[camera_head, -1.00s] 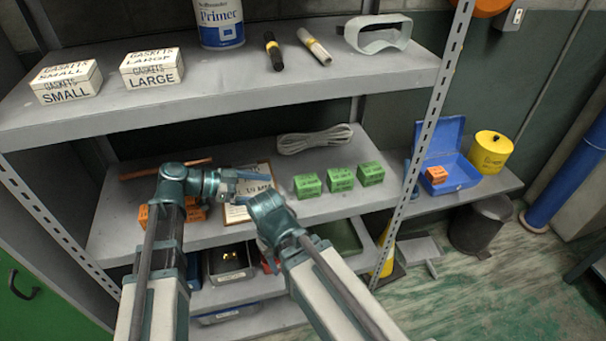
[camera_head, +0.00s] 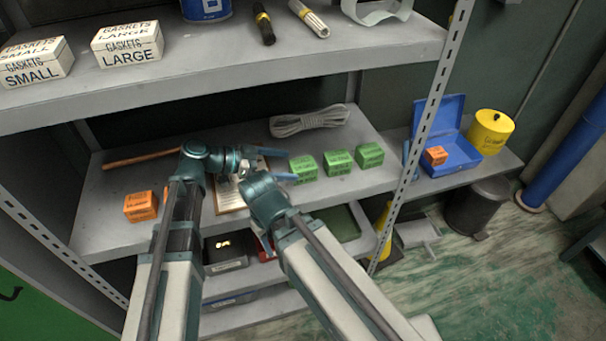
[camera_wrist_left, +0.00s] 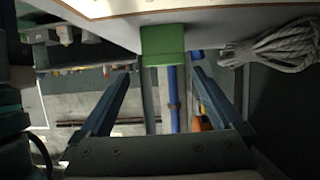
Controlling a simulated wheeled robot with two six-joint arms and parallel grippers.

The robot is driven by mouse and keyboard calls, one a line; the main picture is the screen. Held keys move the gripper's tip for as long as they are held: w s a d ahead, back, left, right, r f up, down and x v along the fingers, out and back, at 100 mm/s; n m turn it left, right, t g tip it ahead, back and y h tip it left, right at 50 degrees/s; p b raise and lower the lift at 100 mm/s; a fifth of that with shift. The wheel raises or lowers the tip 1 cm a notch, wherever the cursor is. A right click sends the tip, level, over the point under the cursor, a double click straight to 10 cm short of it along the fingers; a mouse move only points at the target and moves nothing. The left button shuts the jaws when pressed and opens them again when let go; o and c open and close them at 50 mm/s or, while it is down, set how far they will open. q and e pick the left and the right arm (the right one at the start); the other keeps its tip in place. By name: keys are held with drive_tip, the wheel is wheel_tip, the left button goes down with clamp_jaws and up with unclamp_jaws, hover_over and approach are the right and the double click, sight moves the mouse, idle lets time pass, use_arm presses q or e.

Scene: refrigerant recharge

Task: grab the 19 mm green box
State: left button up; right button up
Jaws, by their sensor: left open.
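Three green boxes stand in a row on the middle shelf: a left one (camera_head: 303,168), a middle one (camera_head: 338,162) and a right one (camera_head: 369,156). Their labels are too small to read, so I cannot tell which is 19 mm. My left gripper (camera_head: 285,165) is open and empty, pointing right, just left of the left box. In the left wrist view, a green box (camera_wrist_left: 163,50) lies ahead, about centred between the spread fingers (camera_wrist_left: 160,78), seemingly beyond the tips. My right gripper (camera_head: 264,238) is partly hidden by its own wrist, in front of the shelf edge.
Orange boxes (camera_head: 140,206) and a clipboard (camera_head: 230,198) are on the same shelf, left of the green boxes. A coiled rope (camera_head: 310,120) lies behind them. The upper shelf (camera_head: 250,75) overhangs. A perforated post (camera_head: 425,130) stands to the right.

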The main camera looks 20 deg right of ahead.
sight(301, 165)
use_arm(q)
drive_tip(key=shift+d+f, duration=0.2)
drive_tip(key=shift+d, duration=0.35)
drive_tip(key=x, duration=0.1)
drive_tip(key=b+x, duration=0.1)
drive_tip(key=x, duration=0.1)
drive_tip(key=b+x, duration=0.1)
drive_tip(key=x, duration=0.1)
drive_tip(key=shift+w+a+f, duration=0.1)
drive_tip(key=shift+w, duration=0.25)
drive_tip(key=c, duration=1.4)
